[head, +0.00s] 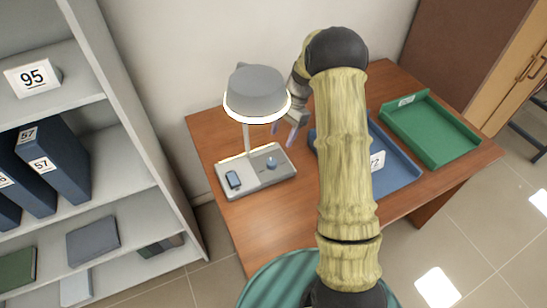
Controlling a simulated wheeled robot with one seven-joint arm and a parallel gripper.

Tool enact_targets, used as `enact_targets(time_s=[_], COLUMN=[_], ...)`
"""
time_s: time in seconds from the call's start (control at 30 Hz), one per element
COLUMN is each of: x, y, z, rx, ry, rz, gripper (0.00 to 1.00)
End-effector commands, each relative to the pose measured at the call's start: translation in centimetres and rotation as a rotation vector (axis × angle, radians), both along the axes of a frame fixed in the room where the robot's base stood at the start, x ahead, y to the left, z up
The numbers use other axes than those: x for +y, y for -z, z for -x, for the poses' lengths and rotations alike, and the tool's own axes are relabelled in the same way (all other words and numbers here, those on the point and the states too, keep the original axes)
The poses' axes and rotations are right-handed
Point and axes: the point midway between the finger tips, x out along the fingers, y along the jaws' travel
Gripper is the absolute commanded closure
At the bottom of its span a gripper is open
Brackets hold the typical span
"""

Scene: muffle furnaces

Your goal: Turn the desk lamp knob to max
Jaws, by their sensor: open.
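The desk lamp (257,92) stands on the left part of the wooden desk, with a grey shade and a bright glowing rim. Its grey base (248,182) carries a round blue knob (271,163) at the right and a blue rectangular part (233,180) at the left. My gripper (283,130) is open, just right of the lamp post and behind the knob in the picture. It appears apart from the knob, though its exact height is hard to judge. The knob's pointer and setting are too small to read.
A blue tray (400,172) with a number card lies right of my arm, partly hidden by it. A green tray (462,143) is at the desk's right. A grey shelf (135,185) with binders stands left. Bare desk (250,218) lies in front of the lamp base.

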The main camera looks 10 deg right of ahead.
Motion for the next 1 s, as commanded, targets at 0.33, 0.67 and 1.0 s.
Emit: enact_targets(time_s=[0.33, 0.67, 1.0], x=[2.2, 3.4, 3.5], y=[5.8, 9.4, 9.6], z=[1.2, 1.8, 1.8], rx=[0.004, 0.001, 0.000], ry=[-0.002, 0.001, 0.000], rz=[0.000, -0.001, 0.000], gripper=[0.44, 0.44, 0.54])
